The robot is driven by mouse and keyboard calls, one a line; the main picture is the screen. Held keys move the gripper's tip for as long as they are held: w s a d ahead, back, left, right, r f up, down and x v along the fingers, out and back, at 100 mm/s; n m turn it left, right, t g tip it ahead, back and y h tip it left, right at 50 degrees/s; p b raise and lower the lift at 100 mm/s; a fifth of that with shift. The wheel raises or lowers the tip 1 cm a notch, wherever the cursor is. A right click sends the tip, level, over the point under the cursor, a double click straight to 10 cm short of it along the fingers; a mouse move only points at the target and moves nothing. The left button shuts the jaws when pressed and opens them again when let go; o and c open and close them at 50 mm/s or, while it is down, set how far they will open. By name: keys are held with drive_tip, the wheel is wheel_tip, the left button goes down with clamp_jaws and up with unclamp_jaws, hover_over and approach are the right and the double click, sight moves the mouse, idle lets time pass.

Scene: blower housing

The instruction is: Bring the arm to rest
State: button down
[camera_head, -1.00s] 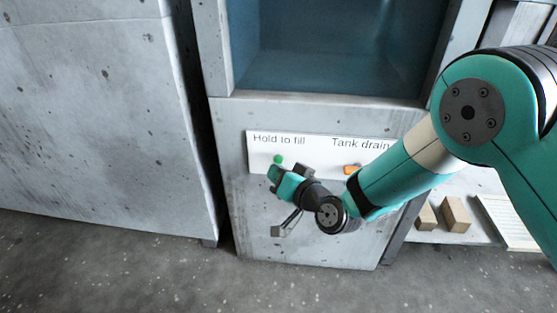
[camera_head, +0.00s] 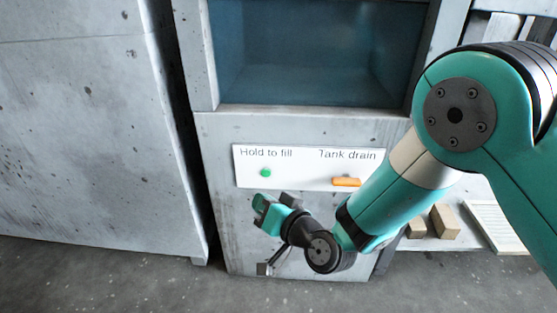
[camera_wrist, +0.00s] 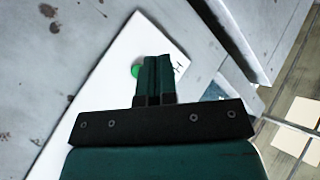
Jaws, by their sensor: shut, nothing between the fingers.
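My gripper (camera_head: 262,205) is in front of the cabinet, a little below the white panel (camera_head: 306,183). In the wrist view its two fingers (camera_wrist: 160,66) are pressed together with nothing between them. The green button (camera_head: 265,173) under the words "Hold to fill" is uncovered in the head view. In the wrist view the green button (camera_wrist: 136,71) is partly hidden behind the fingers. The orange lever (camera_head: 346,182) under "Tank drain" lies about level. My arm is bent and reaches in from the right.
A tank with a dark blue interior (camera_head: 310,55) opens above the panel. A large grey concrete block (camera_head: 85,130) stands at left. Brown blocks (camera_head: 445,222) and a slatted white piece (camera_head: 492,226) lie on a low shelf at right. The speckled floor (camera_head: 150,285) in front is clear.

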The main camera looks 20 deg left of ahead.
drive_tip(key=shift+r, duration=0.1)
drive_tip(key=s+d+r+n+g+h+p, duration=0.1)
drive_tip(key=d+r+g+p, duration=0.1)
drive_tip(key=d+r, duration=0.4)
drive_tip(key=s+d+r+n+g+h+p, duration=0.1)
drive_tip(key=d+r+g+h, duration=0.15)
drive_tip(key=r, duration=0.55)
drive_tip(key=s+d+r+g+h+p, duration=0.25)
drive_tip(key=s+d+r, duration=0.45)
drive_tip(key=d, duration=0.5)
drive_tip(key=s+d+r+g+h+p, duration=0.1)
drive_tip(key=s+d+r+h+p, duration=0.3)
drive_tip(key=s+d, duration=0.65)
wheel_tip(320, 180, up, 36)
drive_tip(key=w+p, duration=0.1)
drive_tip(key=p, duration=3.4)
drive_tip(key=shift+d+n+p, duration=0.3)
drive_tip(key=shift+p, duration=0.05)
